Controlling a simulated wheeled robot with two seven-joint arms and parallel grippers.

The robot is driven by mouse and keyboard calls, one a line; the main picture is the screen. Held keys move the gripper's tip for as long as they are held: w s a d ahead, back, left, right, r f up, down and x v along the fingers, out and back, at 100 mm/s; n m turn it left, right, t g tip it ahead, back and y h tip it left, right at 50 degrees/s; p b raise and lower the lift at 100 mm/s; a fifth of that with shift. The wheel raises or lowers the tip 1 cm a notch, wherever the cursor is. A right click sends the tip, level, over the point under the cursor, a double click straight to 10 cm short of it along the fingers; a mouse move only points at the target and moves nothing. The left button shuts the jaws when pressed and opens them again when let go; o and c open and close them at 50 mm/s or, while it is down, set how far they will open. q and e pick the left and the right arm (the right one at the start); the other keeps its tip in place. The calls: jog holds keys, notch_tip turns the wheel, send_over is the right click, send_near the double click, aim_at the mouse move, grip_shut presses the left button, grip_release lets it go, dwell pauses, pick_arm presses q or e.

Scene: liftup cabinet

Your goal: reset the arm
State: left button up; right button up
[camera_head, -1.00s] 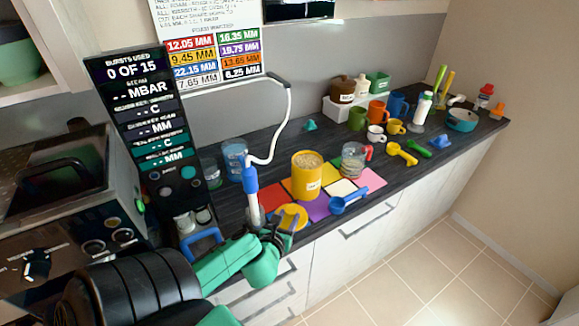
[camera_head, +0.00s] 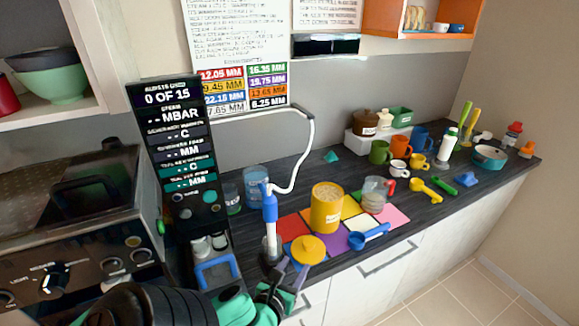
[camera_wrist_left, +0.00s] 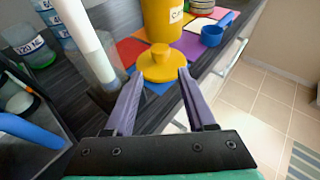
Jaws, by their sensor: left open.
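My left gripper (camera_head: 283,272) is at the front edge of the dark counter (camera_head: 437,207), low in the head view. Its arm is green and black. In the left wrist view its two purple fingers (camera_wrist_left: 158,88) stand apart and nothing is between them. A yellow lid with a knob (camera_wrist_left: 159,64) lies just beyond the fingertips; it also shows in the head view (camera_head: 308,249). The yellow canister (camera_head: 326,208) stands behind the lid, upright and open, with pale contents. My right gripper is not in view.
A white and blue wand (camera_head: 270,215) on a curved white hose stands left of the lid. A blue scoop (camera_head: 368,236) lies on coloured squares to the right. A machine with a tall display panel (camera_head: 178,150) stands at left. Mugs crowd the back right.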

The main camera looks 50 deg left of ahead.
pick_arm(q)
jog(key=p+v, duration=0.1)
jog(key=v, duration=0.2)
jog(key=shift+p, duration=0.35)
jog(key=shift+w, duration=0.1)
